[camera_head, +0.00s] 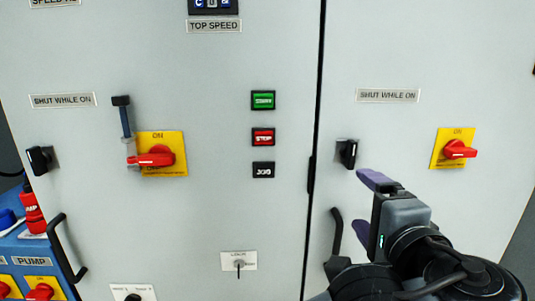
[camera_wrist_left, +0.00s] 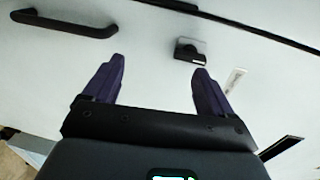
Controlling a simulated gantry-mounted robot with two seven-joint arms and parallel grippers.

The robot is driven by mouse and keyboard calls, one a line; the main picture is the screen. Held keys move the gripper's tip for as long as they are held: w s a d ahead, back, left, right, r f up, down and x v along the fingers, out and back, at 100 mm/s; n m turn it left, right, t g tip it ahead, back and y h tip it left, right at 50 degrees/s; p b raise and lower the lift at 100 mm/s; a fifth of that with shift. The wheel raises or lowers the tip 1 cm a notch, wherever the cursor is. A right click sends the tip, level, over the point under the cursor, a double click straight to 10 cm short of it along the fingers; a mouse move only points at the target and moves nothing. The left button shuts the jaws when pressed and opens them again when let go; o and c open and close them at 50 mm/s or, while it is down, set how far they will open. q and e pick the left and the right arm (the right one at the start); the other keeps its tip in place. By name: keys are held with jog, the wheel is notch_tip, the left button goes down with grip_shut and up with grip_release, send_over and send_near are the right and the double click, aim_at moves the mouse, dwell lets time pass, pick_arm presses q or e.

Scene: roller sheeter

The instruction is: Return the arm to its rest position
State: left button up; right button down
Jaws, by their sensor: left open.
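My left gripper (camera_head: 360,203) is at the lower right of the head view, in front of the right cabinet door (camera_head: 440,60). Its two purple fingers are spread apart with nothing between them. They also show in the left wrist view (camera_wrist_left: 158,65), pointing along the pale panel, open and empty. The gripper body and wrist hide part of the lower right door. My right gripper is in neither view.
A black latch (camera_head: 347,153) sits just above-left of the fingers, and a black door handle (camera_head: 336,232) is near them. Left door carries a red rotary switch (camera_head: 152,157) and push buttons (camera_head: 263,137). Another red switch (camera_head: 458,149) is at right. A blue unit (camera_head: 30,255) stands lower left.

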pick_arm(q)
jog(key=a+f+n+g+p, duration=0.1)
jog(key=a+f+g+p, duration=0.3)
jog(key=f, duration=0.7)
jog(key=a+f+n+g+p, duration=0.2)
jog(key=a+f+g+p, duration=0.3)
jog(key=f, duration=0.6)
jog(key=s+a+f+n+g+h+p, duration=0.1)
jog(key=s+a+f+n+g+p, duration=0.2)
jog(key=s+a+f+p, duration=0.45)
jog(key=s+a+f+n+g+p, duration=0.1)
jog(key=s+a+n+g+p, duration=0.15)
jog(key=s+a+p, duration=0.45)
jog(key=s+a+f+n+g+p, duration=0.1)
jog(key=s+a+f+n+p, duration=0.2)
jog(key=s+a, duration=0.8)
jog(key=a+r+n+t+y, duration=0.15)
jog(key=a+r+n, duration=0.35)
jog(key=r, duration=0.5)
notch_tip(320, 180, up, 37)
jog(key=t+p, duration=0.1)
jog(key=p, duration=3.7)
jog(key=shift+s+a+r+p, duration=0.2)
jog(key=shift+a+p, duration=0.1)
jog(key=shift+a, duration=0.05)
jog(key=shift+m+h, duration=0.25)
